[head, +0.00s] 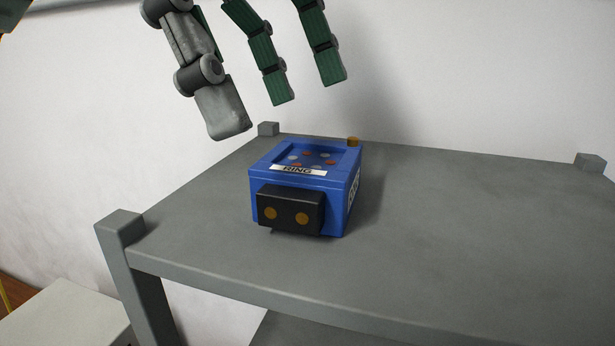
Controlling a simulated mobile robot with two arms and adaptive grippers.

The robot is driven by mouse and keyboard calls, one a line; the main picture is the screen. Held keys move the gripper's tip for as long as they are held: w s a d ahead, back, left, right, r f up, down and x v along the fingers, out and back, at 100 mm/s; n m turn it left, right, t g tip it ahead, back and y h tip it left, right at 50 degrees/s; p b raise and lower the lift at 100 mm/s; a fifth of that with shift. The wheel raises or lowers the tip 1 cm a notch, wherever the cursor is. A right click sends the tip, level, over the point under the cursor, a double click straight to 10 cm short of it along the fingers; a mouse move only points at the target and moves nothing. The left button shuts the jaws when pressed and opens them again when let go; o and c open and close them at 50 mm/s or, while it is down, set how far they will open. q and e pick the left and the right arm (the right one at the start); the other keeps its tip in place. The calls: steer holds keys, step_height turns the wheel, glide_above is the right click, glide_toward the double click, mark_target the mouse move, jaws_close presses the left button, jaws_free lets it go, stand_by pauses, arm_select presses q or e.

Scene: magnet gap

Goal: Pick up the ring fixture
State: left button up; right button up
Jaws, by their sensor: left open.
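The ring fixture (258,178) is a blue box labelled "RING". It stands upright on the grey table (440,240), left of the table's middle. Its top has a recessed panel with several small coloured dots. A black block with two orange-brown discs is on its front face, and a small orange-brown knob sits at its back right corner. My left gripper (263,115) is above and behind the box, with grey and dark green fingers spread apart and nothing between them. It does not touch the box. My right gripper is not in view.
The table has raised corner posts at the front left (121,226), the back left (268,129) and the back right (590,162). The tabletop right of the box is clear. A white wall stands behind. A pale surface (65,318) is lower at the bottom left.

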mark_target(307, 164)
arm_select(q)
steer(key=x, duration=0.4)
steer(key=shift+w+d+r, duration=0.1)
steer(key=shift+d+r, duration=0.05)
steer(key=shift+d, duration=0.1)
steer(key=shift+d+f, duration=0.1)
steer(key=shift+f, duration=0.2)
steer(key=shift+d+f, duration=0.1)
steer(key=shift+f, duration=0.4)
steer(key=shift+c, duration=0.2)
steer(key=c, duration=0.6)
steer(key=shift+f, duration=0.1)
steer(key=c, duration=0.4)
steer(key=shift+f, duration=0.1)
steer(key=c, duration=0.7)
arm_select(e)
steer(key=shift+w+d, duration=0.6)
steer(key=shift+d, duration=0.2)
